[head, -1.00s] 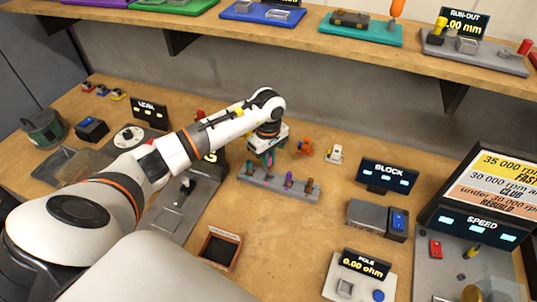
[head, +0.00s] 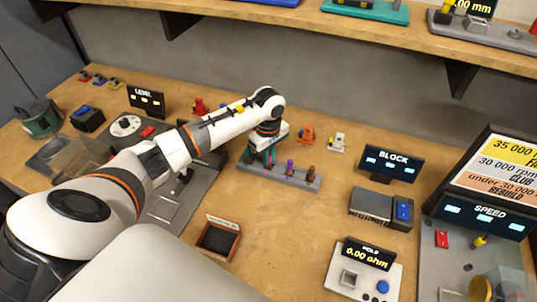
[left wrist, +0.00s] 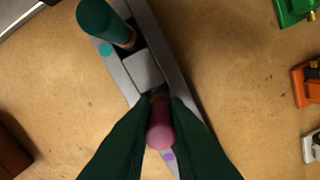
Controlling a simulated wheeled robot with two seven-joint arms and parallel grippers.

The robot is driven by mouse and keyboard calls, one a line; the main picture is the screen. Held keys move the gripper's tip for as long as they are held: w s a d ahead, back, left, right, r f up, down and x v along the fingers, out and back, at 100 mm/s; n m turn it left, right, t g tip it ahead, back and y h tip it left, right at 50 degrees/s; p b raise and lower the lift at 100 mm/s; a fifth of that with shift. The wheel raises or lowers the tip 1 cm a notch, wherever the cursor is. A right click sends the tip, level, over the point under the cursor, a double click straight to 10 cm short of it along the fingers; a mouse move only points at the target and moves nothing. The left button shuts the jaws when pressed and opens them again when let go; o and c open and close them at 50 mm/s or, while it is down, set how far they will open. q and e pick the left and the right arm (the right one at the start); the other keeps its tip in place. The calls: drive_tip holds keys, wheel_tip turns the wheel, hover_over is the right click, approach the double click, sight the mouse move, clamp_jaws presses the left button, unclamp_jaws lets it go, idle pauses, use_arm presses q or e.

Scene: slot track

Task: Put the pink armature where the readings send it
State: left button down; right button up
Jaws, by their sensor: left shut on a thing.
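My left gripper (head: 263,156) is low over the grey rack (head: 280,182), between the rack's left end and the purple-topped armature (head: 290,167). In the left wrist view its dark green fingers are shut on the pink armature (left wrist: 160,130), whose rounded pink end shows between them. Whether the armature's lower end is still seated in the rack is hidden. A green armature (left wrist: 97,20) stands in the rack beside a teal dot. A brown armature (head: 311,173) stands at the rack's right end. My right gripper is out of view.
The BLOCK (head: 392,160), SPEED (head: 484,215) and LEVEL (head: 146,100) displays show only dashes; the ohm meter (head: 367,255) reads 0.00. A chart (head: 505,165) lists rpm classes. Small orange (head: 307,134) and white (head: 338,142) cars stand behind the rack. An open box (head: 218,238) lies in front.

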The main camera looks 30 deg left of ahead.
use_arm(q)
drive_tip(key=shift+f, duration=0.2)
idle(0.3)
drive_tip(key=c, duration=1.3)
unclamp_jaws()
drive_tip(key=shift+r+b, duration=0.15)
drive_tip(key=shift+b, duration=0.15)
wheel_tip(320, 180, up, 12)
drive_tip(key=shift+f+b, duration=0.1)
drive_tip(key=shift+b, duration=1)
